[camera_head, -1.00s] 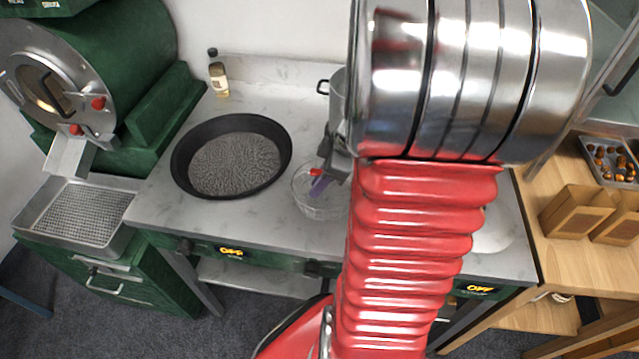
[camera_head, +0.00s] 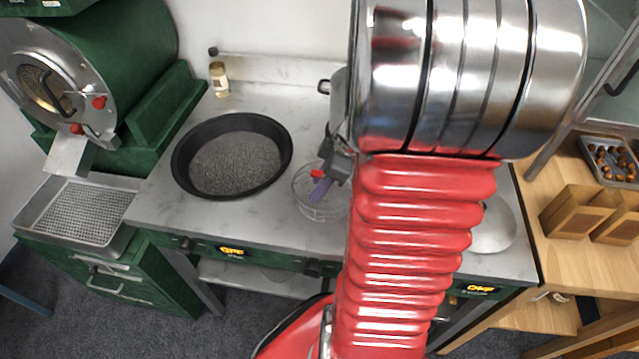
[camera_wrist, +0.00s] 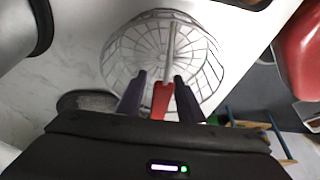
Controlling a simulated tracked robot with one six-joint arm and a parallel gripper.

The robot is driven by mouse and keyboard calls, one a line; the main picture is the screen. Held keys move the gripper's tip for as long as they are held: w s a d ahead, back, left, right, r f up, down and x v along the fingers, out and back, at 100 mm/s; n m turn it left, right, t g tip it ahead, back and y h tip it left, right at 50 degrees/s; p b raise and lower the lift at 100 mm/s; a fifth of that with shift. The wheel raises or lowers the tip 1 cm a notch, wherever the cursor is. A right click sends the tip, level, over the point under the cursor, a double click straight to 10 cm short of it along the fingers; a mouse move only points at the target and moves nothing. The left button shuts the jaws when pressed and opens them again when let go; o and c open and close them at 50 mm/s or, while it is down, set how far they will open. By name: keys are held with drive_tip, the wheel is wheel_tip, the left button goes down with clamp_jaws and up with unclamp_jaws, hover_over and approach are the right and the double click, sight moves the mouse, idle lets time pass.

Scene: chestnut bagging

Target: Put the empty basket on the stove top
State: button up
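The wire basket (camera_head: 322,208) is on the light marble-like stove top (camera_head: 255,222), right of the black pan, and appears to rest on it. It looks empty. In the wrist view, its round wire mesh (camera_wrist: 135,42) lies just beyond my fingers. My gripper (camera_wrist: 160,84) is at the basket's red handle (camera_wrist: 161,100), with one dark finger on each side. The fingers look spread, with gaps beside the handle. In the head view, my gripper (camera_head: 328,178) is at the basket's upper edge, and my arm hides part of this area.
A wide black pan (camera_head: 180,172) stands left of the basket. A metal pot (camera_head: 338,95) is behind, partly hidden by my arm. A bottle (camera_head: 218,78) stands at the back.

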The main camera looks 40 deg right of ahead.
drive_tip(key=v, duration=1.2)
idle(0.5)
drive_tip(key=a+r+m+t+h, duration=0.1)
drive_tip(key=a+r+m, duration=0.2)
drive_tip(key=a, duration=0.9)
drive_tip(key=s+a+r+m+t+h, duration=0.1)
drive_tip(key=a+r+m, duration=0.2)
drive_tip(key=a, duration=0.9)
drive_tip(key=shift+s+a+m+h, duration=0.2)
drive_tip(key=shift+a+m+h, duration=0.1)
drive_tip(key=shift+m, duration=0.4)
